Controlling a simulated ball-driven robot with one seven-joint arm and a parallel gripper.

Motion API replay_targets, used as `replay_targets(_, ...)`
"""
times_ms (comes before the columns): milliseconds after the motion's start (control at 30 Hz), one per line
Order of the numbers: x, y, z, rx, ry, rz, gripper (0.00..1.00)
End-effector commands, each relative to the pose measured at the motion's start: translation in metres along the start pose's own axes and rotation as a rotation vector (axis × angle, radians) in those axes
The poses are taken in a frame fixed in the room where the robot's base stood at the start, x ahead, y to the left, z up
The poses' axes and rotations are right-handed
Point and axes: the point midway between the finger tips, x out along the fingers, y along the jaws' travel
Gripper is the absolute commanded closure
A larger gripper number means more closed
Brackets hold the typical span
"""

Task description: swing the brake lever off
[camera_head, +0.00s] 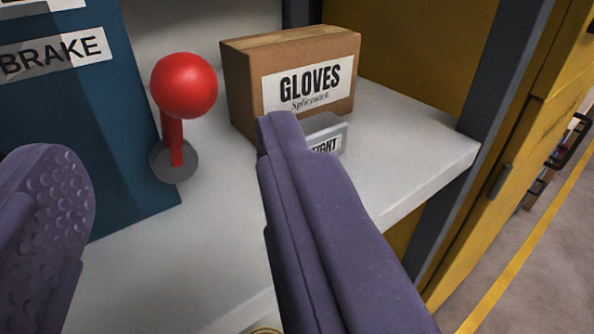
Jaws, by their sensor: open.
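The brake lever (174,134) has a red ball knob (184,85) on a short red arm, rising from a round grey pivot (173,161). It stands nearly upright beside a dark blue panel (122,150) with a white label (55,50) reading "BRAKE". My gripper (172,160) is open, its two purple fingers spread wide at the lower left and lower centre. In the picture the lever shows between the fingers and beyond them. Neither finger visibly touches it, and the remaining distance is hard to tell.
A cardboard box labelled "GLOVES" (240,95) stands on the pale shelf (420,135) right of the lever. A small grey block (338,128) with a partly hidden label sits before it, behind my right finger. A dark post (492,75) and yellow cabinet (540,120) stand right.

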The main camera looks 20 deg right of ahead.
Motion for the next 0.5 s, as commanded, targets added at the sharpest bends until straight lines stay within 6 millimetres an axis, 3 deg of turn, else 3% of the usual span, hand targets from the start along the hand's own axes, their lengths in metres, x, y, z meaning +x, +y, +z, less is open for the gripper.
replay_targets(300, 0.053, 0.001, 0.001, 0.002, 0.004, 0.003, 0.45)
replay_targets(500, 0.072, 0.000, 0.000, 0.002, 0.002, 0.001, 0.45)
